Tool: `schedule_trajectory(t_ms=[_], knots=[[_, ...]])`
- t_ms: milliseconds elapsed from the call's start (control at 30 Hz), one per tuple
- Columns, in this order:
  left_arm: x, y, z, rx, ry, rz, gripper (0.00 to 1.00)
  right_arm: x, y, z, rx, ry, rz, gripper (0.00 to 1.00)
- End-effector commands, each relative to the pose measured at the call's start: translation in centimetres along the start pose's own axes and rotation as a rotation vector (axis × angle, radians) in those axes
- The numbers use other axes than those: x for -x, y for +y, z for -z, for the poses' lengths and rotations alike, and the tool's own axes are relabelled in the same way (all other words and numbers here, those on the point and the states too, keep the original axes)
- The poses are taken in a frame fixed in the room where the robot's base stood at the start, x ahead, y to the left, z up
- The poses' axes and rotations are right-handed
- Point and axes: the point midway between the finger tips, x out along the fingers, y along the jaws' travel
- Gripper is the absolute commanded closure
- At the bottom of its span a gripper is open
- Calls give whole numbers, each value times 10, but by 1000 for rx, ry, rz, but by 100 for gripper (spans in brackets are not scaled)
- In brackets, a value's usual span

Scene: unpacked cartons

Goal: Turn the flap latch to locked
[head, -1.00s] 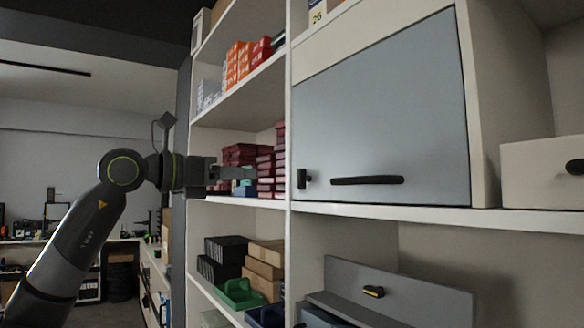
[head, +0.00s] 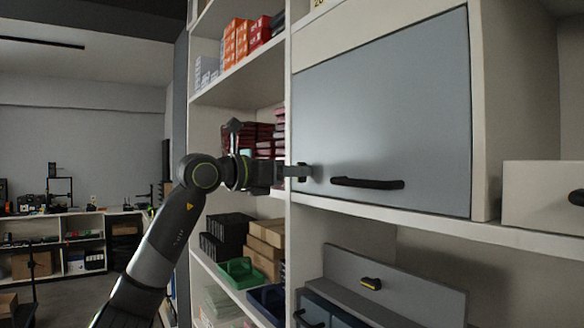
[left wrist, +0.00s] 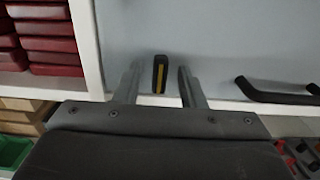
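The grey-blue flap (head: 385,110) is closed on the white cabinet, with a black bar handle (head: 367,183) near its lower edge. The flap latch (left wrist: 160,75) is a small black tab with a yellow stripe at the flap's lower left; in the left wrist view it stands upright. My left gripper (head: 300,172) is at the latch, hiding part of it in the head view. In the left wrist view its two fingers (left wrist: 160,69) are open, one on each side of the latch with a gap to both. My right gripper is not in view.
Shelves to the left hold dark red boxes (left wrist: 45,42), orange boxes (head: 238,40) and a green bin (head: 240,270). The white shelf edge (head: 420,224) runs just under the flap. A grey panel with a yellow-and-black piece (head: 371,284) is below. A white box (head: 540,195) stands right.

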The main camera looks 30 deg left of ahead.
Motion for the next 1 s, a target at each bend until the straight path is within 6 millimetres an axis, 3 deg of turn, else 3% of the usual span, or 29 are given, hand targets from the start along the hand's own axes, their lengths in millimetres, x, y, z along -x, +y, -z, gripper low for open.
schedule_trajectory(t_ms=[167,467,1000], knots=[[0,0,0,0,0,0,64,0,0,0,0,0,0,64],[0,0,0,0,0,0,100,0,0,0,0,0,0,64],[0,-1,-1,-127,0,0,100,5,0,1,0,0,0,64]])
